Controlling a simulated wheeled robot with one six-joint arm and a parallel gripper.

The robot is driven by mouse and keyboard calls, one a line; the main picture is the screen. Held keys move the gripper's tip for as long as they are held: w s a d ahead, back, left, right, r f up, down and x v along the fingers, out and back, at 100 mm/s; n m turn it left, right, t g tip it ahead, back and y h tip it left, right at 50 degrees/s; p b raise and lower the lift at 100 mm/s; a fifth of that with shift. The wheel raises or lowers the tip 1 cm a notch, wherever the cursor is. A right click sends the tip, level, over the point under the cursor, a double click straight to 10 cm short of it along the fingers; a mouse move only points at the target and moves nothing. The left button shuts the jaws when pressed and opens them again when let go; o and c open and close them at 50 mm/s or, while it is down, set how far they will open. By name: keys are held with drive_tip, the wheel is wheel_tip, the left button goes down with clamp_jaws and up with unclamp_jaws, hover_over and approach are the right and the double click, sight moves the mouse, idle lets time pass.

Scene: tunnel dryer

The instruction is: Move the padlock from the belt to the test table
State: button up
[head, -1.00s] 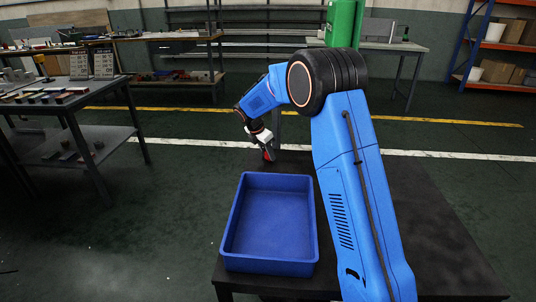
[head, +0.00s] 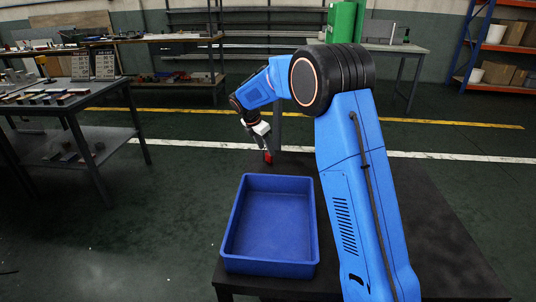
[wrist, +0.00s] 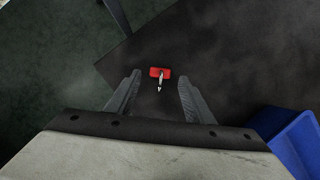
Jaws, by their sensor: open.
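The red padlock (wrist: 160,72) with a grey shackle shows beyond my fingers in the wrist view, over the dark tabletop (wrist: 222,58). It lines up with the gap between the fingers and appears free of both. In the head view the padlock (head: 268,157) is a small red patch at the far left part of the dark table (head: 420,215). My gripper (head: 266,146) is just above it, pointing down. My gripper (wrist: 159,79) is open and empty, its two grey fingers spread. I cannot make out a belt.
A blue bin (head: 230,225), empty, stands on the near left of the dark table and shows at the wrist view's right edge (wrist: 300,145). A table with several small parts (head: 75,100) stands at the left. The dark table's right side is clear.

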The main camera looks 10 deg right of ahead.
drive_tip(key=v, duration=0.7)
drive_tip(key=s+d+r+m+y, duration=0.1)
drive_tip(key=s+d+r+m, duration=0.25)
drive_tip(key=s, duration=0.65)
drive_tip(key=s+d+r+m+t, duration=0.1)
drive_tip(key=s+d+r+m, duration=0.25)
drive_tip(key=s, duration=0.55)
drive_tip(key=s+d+r+m+y, duration=0.15)
drive_tip(key=s+r+m, duration=0.3)
drive_tip(key=s, duration=0.55)
drive_tip(key=s+d+f+m, duration=0.1)
drive_tip(key=s+f+m, duration=0.2)
drive_tip(key=s, duration=0.5)
drive_tip(key=s+f+m+t+y, duration=0.1)
drive_tip(key=s+f+m, duration=0.1)
drive_tip(key=s+m, duration=0.3)
drive_tip(key=s+d+f+m, duration=0.1)
drive_tip(key=s+f+m, duration=0.2)
drive_tip(key=s, duration=1)
drive_tip(key=shift+d+f+m+t, duration=0.35)
drive_tip(key=shift+m+t, duration=0.05)
drive_tip(key=shift+m, duration=0.05)
drive_tip(key=shift+y, duration=0.25)
